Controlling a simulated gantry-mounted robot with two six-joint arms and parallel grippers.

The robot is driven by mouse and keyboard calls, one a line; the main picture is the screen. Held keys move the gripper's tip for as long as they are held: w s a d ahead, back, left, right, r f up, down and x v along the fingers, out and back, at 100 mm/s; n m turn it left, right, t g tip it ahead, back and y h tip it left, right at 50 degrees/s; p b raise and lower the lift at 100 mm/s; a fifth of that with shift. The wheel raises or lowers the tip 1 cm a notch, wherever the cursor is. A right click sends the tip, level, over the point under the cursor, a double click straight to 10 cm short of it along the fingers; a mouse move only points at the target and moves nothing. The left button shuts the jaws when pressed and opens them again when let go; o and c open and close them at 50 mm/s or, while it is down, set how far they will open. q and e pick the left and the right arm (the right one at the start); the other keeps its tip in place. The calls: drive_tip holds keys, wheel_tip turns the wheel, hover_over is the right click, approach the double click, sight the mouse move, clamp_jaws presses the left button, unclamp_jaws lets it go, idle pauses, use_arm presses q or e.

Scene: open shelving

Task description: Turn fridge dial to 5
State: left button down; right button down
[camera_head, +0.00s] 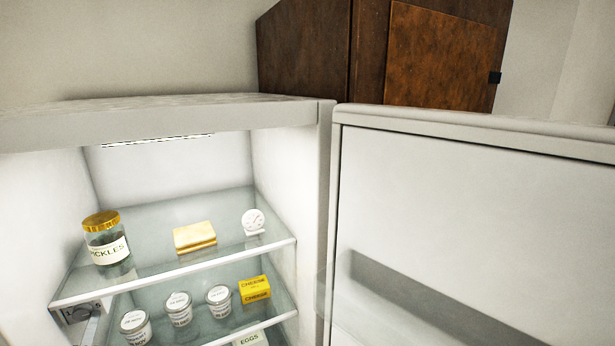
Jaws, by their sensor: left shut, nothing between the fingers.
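The fridge (200,115) stands open. A small grey dial panel (76,314) with dark marks is at the lower left, just under the front left corner of the upper glass shelf. The marks are too small to read, and I cannot tell the dial's setting. My left gripper (93,319) is shut and empty, a narrow grey shape at the panel, at the bottom left. It covers part of the panel, and I cannot tell whether it touches the knob. My right gripper is not in view.
The upper shelf (150,275) holds a pickle jar (108,249), a yellow block (195,238) and a round white thermometer (253,222). Below are white-lidded jars (180,312), a cheese box (255,290) and an eggs carton (250,339). The open door (470,220) fills the right.

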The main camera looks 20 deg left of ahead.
use_arm(q)
drive_tip(key=v, duration=0.6)
drive_tip(key=shift+w+d, duration=0.2)
drive_tip(key=shift+d, duration=0.05)
idle(0.3)
